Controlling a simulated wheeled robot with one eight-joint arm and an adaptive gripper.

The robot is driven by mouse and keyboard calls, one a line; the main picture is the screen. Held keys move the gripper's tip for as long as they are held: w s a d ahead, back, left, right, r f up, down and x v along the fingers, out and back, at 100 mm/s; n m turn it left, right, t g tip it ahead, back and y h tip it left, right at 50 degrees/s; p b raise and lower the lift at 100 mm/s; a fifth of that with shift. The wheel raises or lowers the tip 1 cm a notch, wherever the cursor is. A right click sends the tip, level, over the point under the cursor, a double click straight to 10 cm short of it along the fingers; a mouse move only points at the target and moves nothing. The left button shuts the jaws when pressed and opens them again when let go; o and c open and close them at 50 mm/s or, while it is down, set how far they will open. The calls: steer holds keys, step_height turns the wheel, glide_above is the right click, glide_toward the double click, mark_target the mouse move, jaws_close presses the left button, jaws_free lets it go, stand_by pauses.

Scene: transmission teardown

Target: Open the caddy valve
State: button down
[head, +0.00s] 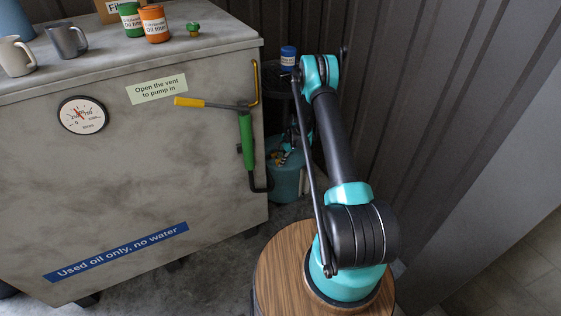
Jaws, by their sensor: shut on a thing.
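The caddy (140,190) is a large grey mottled steel box on the left. On its front right, a lever with a yellow grip (188,102) lies nearly level on a dark arm that reaches the yellow bent pipe (255,82). Below it a green handle (246,141) stands upright and leads down to a black bent pipe (255,180). I cannot tell for sure which part is the valve. My teal and black arm rises at the right of the caddy. Its far end drops behind the upper arm, and I cannot make out my gripper there.
Mugs, oil filters and a green knob (193,29) stand on top. A blue can (288,57) and a teal bin (287,184) are behind. Ribbed wall closes the right.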

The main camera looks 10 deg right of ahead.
steer(key=shift+s+a+t+h, duration=0.15)
steer(key=shift+t+h, duration=0.1)
steer(key=shift+h, duration=0.5)
steer(key=shift+w+a+t+h, duration=0.1)
steer(key=shift+t+h, duration=0.15)
steer(key=shift+h, duration=0.5)
steer(key=c, duration=1.4)
jaws_free()
steer(key=shift+c, duration=0.2)
step_height(320, 180, up, 12)
steer(key=s, duration=0.1)
steer(key=shift+s+d, duration=0.35)
steer(key=shift+s, duration=0.05)
steer(key=shift+f, duration=0.1)
steer(key=shift+c, duration=0.2)
